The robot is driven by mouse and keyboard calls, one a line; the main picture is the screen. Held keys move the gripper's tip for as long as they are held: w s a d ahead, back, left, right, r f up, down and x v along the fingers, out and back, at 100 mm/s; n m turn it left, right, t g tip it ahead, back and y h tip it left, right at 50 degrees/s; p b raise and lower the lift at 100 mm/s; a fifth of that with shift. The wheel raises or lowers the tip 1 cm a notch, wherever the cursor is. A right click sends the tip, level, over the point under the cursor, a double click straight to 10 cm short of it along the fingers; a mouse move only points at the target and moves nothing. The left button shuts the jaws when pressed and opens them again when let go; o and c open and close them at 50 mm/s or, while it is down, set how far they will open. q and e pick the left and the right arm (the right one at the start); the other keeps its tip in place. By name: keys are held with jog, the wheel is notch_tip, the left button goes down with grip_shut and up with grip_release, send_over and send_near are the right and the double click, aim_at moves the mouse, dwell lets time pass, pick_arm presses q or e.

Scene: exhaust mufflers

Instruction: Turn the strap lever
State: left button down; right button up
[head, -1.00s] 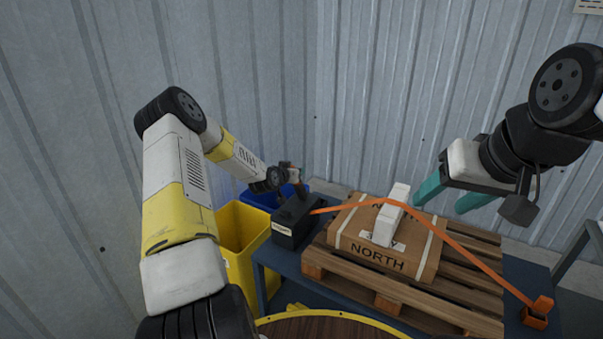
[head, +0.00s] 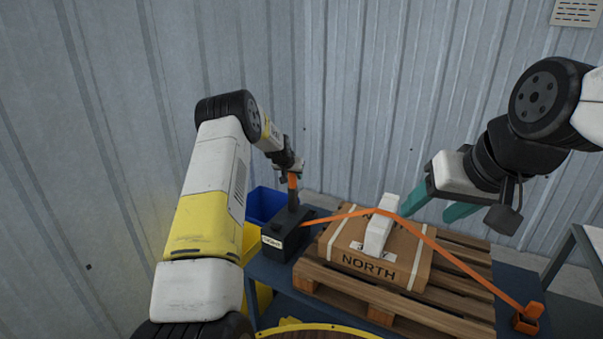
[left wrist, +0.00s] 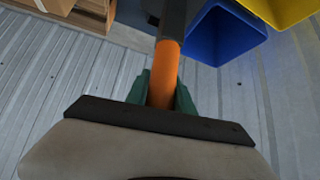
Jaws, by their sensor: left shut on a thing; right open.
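The strap lever (head: 293,185) has an orange grip and a dark shaft, and it stands up from a black ratchet box (head: 285,235) at the left end of the table. My left gripper (head: 290,172) is shut on the orange grip. In the left wrist view the orange lever grip (left wrist: 165,75) sits between the green fingers. An orange strap (head: 460,262) runs from the box over a white corner piece (head: 380,225) on a carton marked NORTH (head: 405,265) to an orange anchor (head: 526,318) at the right. My right gripper (head: 440,202) is open and empty behind the carton.
The carton sits on a wooden pallet (head: 455,300) on a blue table (head: 268,270). A blue bin (head: 264,203) and a yellow bin (head: 252,240) stand left of the table. A corrugated metal wall (head: 350,100) closes the back.

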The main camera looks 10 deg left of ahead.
pick_arm(q)
jog(key=shift+w+r, duration=0.1)
jog(key=c, duration=1.1)
grip_release()
jog(key=v, duration=0.7)
jog(key=shift+s, duration=0.25)
jog(key=shift+r, duration=0.2)
